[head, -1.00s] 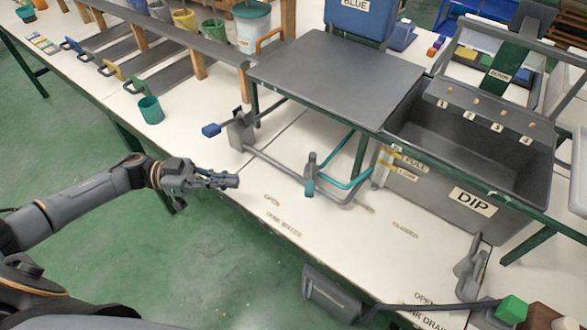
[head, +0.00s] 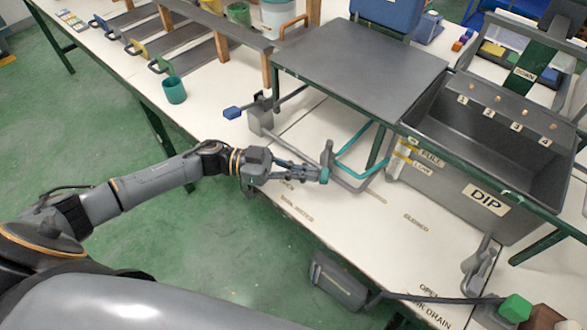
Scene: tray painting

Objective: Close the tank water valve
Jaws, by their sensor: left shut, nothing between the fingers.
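The tank water valve has a grey upright lever (head: 327,153) with a teal end on the grey pipe, beside the teal bent pipe. Floor lettering near it on the white bench includes a "CLOSED" mark (head: 416,223) to the right and a mark at the left partly covered by my gripper. My left gripper (head: 312,174) is shut and empty, with its fingertips at the teal end of the lever; whether they touch it I cannot tell. The grey dip tank (head: 455,190), labelled DIP, stands to the right. My right gripper is not in view.
A dark grey board (head: 360,55) overhangs the pipes. A drain lever with a green block (head: 515,307) is at the lower right. The white bench front (head: 350,220) is mostly clear.

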